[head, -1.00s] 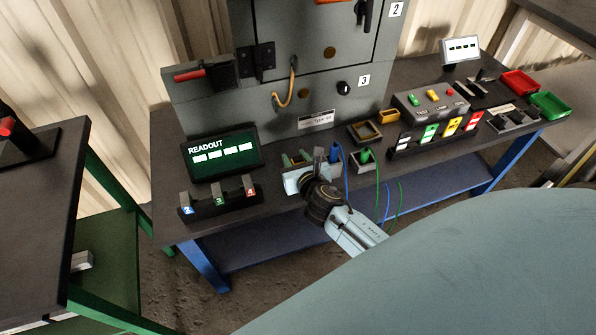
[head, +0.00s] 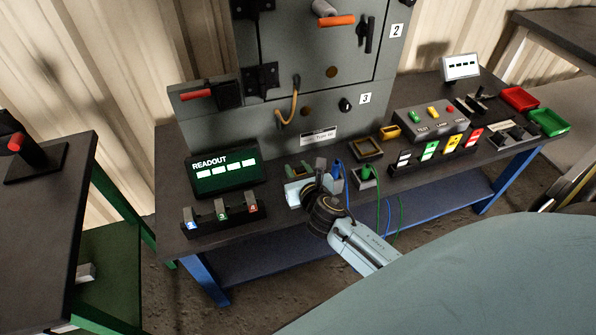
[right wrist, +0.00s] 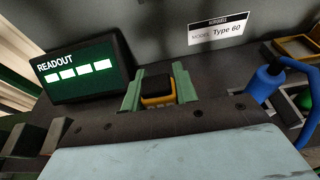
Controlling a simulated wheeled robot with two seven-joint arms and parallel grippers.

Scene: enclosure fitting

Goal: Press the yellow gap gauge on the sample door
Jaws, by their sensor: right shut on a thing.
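In the right wrist view, the yellow gap gauge (right wrist: 158,90), a small block with a dark top face, sits between the two green fingers of my right gripper (right wrist: 159,88). The gripper is shut on it. In the head view, my right gripper (head: 299,170) is low over the bench, in front of the grey cabinet; the gauge is not clear there. The cabinet's grey door (head: 310,50) has black hinges at its left and an orange handle, and it looks closed. The gripper is apart from the door, below it. My left gripper is not in view.
A readout screen (head: 225,175) and a three-slot block (head: 222,215) stand left of the gripper. A blue connector (head: 338,173) and a green one (head: 365,174), with cables, stand just right. Switches and trays (head: 519,99) fill the bench's right side.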

